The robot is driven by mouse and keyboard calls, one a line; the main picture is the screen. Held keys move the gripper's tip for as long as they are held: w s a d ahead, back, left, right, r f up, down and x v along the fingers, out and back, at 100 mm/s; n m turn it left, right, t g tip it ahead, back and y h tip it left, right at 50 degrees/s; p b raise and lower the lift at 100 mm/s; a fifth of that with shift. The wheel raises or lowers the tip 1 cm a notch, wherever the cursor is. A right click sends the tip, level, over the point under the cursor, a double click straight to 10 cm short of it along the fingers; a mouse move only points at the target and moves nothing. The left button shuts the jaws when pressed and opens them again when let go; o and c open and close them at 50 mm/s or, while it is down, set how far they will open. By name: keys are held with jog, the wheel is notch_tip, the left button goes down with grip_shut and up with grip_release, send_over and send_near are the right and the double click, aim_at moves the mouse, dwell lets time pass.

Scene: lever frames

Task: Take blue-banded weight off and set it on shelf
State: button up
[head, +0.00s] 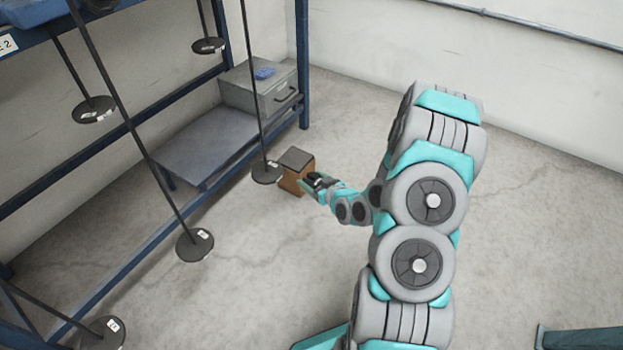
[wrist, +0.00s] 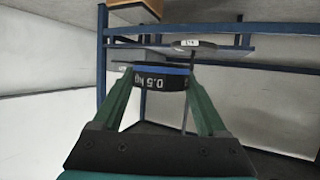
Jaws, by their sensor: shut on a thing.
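My gripper (head: 318,182) is low, in front of the rack's right end. In the wrist view its two green fingers (wrist: 160,92) are shut on a black weight (wrist: 152,83) with a blue band and the marking 0.5 kg. In the head view the weight is small and dark, and its band cannot be made out. The nearest hanging disc (head: 267,173), on a thin rod, is just left of my gripper and looks apart from it. The grey lower shelf (head: 205,143) of the blue rack is behind and left; its left part is bare.
A grey metal box (head: 262,90) with a blue item on top stands at the shelf's right end. A brown box (head: 294,172) with a dark top is beside my gripper. Several more labelled discs hang on long rods at the left.

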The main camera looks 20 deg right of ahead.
jog(key=s+d+p, duration=0.3)
jog(key=s+p, duration=0.1)
jog(key=s, duration=0.1)
jog(key=shift+d, duration=0.25)
dwell(0.8)
jog(key=shift+w, duration=0.1)
